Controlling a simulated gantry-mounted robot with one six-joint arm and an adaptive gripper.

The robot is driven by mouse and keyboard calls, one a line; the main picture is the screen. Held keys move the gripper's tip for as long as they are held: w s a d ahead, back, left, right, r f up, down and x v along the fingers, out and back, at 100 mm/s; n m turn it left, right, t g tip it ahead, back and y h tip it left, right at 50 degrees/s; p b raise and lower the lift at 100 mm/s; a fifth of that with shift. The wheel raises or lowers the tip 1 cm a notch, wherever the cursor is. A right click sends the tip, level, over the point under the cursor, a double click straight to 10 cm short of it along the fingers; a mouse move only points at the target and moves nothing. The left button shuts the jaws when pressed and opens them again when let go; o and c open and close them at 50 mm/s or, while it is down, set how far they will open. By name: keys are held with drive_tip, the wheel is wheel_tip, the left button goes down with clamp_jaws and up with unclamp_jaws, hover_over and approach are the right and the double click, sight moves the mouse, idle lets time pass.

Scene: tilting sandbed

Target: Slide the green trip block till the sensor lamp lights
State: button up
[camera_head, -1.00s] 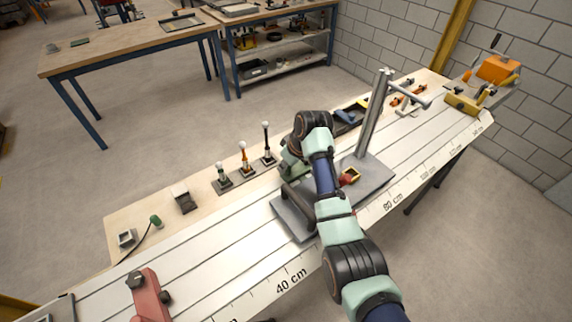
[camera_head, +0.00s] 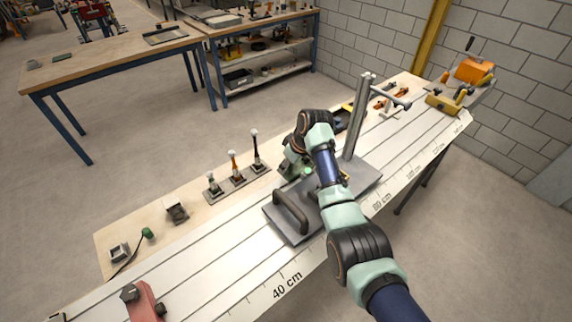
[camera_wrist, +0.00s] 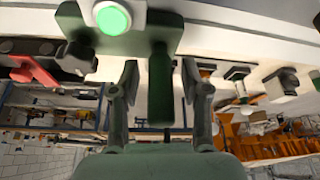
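In the wrist view a dark green block (camera_wrist: 78,23) with a bar-like handle (camera_wrist: 158,85) lies at the top. A bright green round cap (camera_wrist: 111,17) sits on or over it; I cannot tell whether it is a lit lamp. My gripper (camera_wrist: 160,82) is open, its fingers on either side of the handle, with gaps visible on both sides. In the head view my gripper (camera_head: 292,166) is by the grey plate's far edge, its fingers hidden. A green cap (camera_head: 307,172) shows beside my arm. A small green knob (camera_head: 147,233) with a cable stands at the bench's left.
The grey plate (camera_head: 288,235) carries a dark handle (camera_head: 290,211) and a tall post (camera_head: 360,120). Several small upright fixtures (camera_head: 236,172) stand behind the rails. A red clamp (camera_head: 146,303) is at the near left. The scaled rail (camera_head: 210,270) is bare left of the plate.

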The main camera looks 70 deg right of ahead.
drive_tip(key=v, duration=1.2)
idle(0.4)
